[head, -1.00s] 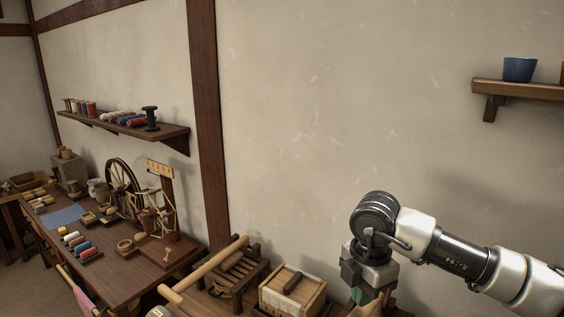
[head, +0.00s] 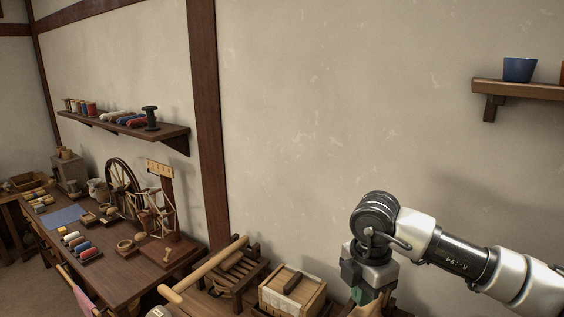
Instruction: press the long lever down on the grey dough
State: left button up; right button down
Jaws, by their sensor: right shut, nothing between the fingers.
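My left gripper is out of view.
A wooden box (head: 293,293) with a dark handle on its lid stands between the lever and my right gripper. A table (head: 125,285) with a spinning wheel (head: 122,188) and thread spools is at the left. Wall shelves (head: 125,125) hang above.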

aim_at(360, 311)
jog(key=shift+f, duration=0.15)
jog(key=shift+f+b, duration=2.05)
jog(key=shift+f, duration=0.15)
jog(key=shift+s+a+f+b, duration=0.15)
jog(key=shift+s+f+b, duration=0.15)
jog(key=shift+b, duration=0.15)
jog(key=shift+f, duration=0.2)
jog(key=shift+s+a+f+b, duration=0.3)
jog(key=shift+f+b, duration=0.2)
jog(key=shift+b, duration=0.25)
jog(key=shift+s+a+f+b, duration=0.15)
jog(key=shift+s+f+b, duration=0.1)
jog(key=shift+f+b, duration=0.35)
jog(key=shift+r, duration=0.1)
jog(key=shift+s+a+f+b, duration=0.15)
jog(key=shift+f+b, duration=0.1)
jog(key=shift+b, duration=0.25)
jog(key=shift+f, duration=0.15)
